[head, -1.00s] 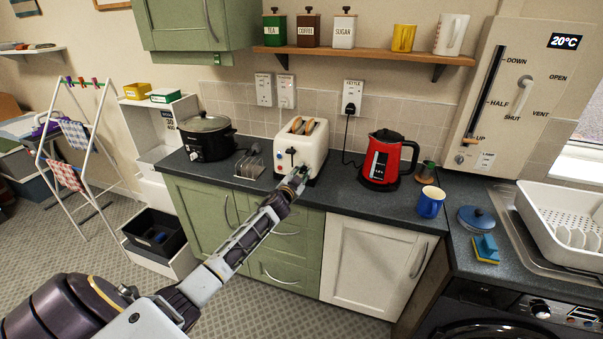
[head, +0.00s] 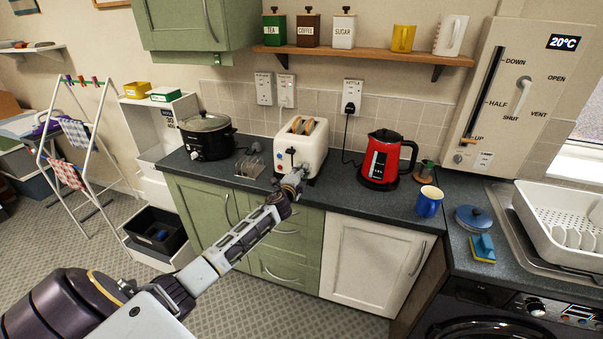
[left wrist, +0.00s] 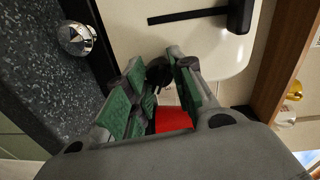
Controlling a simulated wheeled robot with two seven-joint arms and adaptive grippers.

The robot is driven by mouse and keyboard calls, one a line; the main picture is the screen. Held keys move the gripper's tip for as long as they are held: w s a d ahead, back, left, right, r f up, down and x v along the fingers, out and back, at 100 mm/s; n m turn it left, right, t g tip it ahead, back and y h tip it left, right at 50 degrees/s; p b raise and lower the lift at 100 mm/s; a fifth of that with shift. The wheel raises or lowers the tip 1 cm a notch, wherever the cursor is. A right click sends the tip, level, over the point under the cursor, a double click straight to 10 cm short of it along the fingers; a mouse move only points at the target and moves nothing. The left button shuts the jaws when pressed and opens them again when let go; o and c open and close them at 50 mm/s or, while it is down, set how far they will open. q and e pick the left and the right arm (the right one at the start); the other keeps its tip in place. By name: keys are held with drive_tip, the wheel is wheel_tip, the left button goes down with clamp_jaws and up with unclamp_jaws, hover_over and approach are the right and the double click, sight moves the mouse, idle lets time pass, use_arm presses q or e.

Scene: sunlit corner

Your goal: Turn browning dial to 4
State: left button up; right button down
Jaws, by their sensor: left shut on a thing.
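The cream toaster (head: 312,160) stands on the dark worktop with browned toast (head: 302,127) in its slots. My left gripper (head: 298,177) is at the lower right of its front. In the left wrist view, my left gripper (left wrist: 160,77) has its green-padded fingers closed around a small black dial (left wrist: 158,72) on the toaster's front. The dial's marks and setting cannot be read, and the fingers partly hide it. The black lever (left wrist: 238,14) and its slot show beside the gripper. My right gripper is not in view.
A red kettle (head: 380,165) stands right of the toaster, with a blue mug (head: 429,205) farther right. A toast rack (head: 250,167) and a black slow cooker (head: 207,142) stand to the left. Worktop in front of the kettle is clear.

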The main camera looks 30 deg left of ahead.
use_arm(q)
drive_tip(key=shift+m, duration=0.3)
drive_tip(key=o, duration=1.1)
drive_tip(key=shift+c, duration=0.2)
drive_tip(key=shift+s, duration=0.1)
drive_tip(key=shift+s, duration=0.1)
drive_tip(key=v, duration=1.1)
drive_tip(key=shift+s, duration=0.3)
drive_tip(key=shift+d, duration=0.1)
drive_tip(key=shift+r, duration=0.1)
idle(0.5)
